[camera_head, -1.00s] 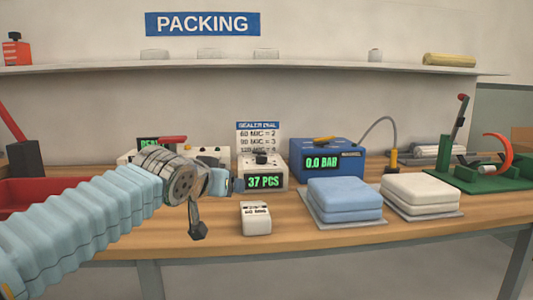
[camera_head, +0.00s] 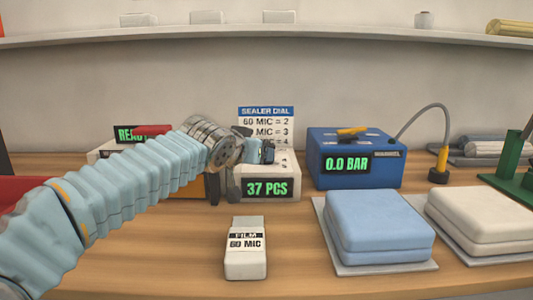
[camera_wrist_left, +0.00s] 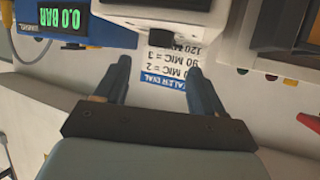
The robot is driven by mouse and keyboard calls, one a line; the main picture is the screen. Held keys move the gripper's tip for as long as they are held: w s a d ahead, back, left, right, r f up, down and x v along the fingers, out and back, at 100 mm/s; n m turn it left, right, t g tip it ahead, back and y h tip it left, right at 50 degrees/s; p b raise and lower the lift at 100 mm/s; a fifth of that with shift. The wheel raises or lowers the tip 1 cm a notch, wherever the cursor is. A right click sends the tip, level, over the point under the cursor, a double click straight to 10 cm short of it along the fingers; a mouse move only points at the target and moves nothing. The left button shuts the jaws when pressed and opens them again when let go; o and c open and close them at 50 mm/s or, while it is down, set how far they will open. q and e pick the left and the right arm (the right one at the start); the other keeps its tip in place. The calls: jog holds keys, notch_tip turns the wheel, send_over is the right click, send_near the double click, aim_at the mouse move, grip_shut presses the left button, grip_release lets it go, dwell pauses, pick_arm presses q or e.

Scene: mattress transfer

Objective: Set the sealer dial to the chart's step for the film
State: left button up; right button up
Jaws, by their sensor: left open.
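The chart (camera_head: 266,112) is headed SEALER DIAL and stands behind the 37 PCS box (camera_head: 285,163). It reads 60 MIC = 2 and 90 MIC = 3. It shows upside down in the left wrist view (camera_wrist_left: 165,62), where 120 MIC also reads. The film block (camera_head: 246,262) is labelled FILM 60 MIC. The READY unit (camera_head: 125,133) is partly hidden behind my left arm; its dial cannot be made out. My left gripper (camera_head: 262,150) is open and empty in front of the chart. Its spread fingers show in the wrist view (camera_wrist_left: 158,80). My right gripper is not in view.
A blue 0.0 BAR box (camera_head: 340,150) with a hose stands right of the chart. Blue pads (camera_head: 378,225) and white pads (camera_head: 480,215) lie at front right. A shelf (camera_head: 300,32) runs above. Table around the film block is clear.

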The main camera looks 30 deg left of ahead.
pick_arm(q)
jog(key=x, duration=0.9)
jog(key=shift+w+a+f+p, duration=0.1)
jog(key=shift+w+f+p, duration=0.1)
jog(key=shift+p, duration=0.15)
jog(key=shift+s, duration=0.1)
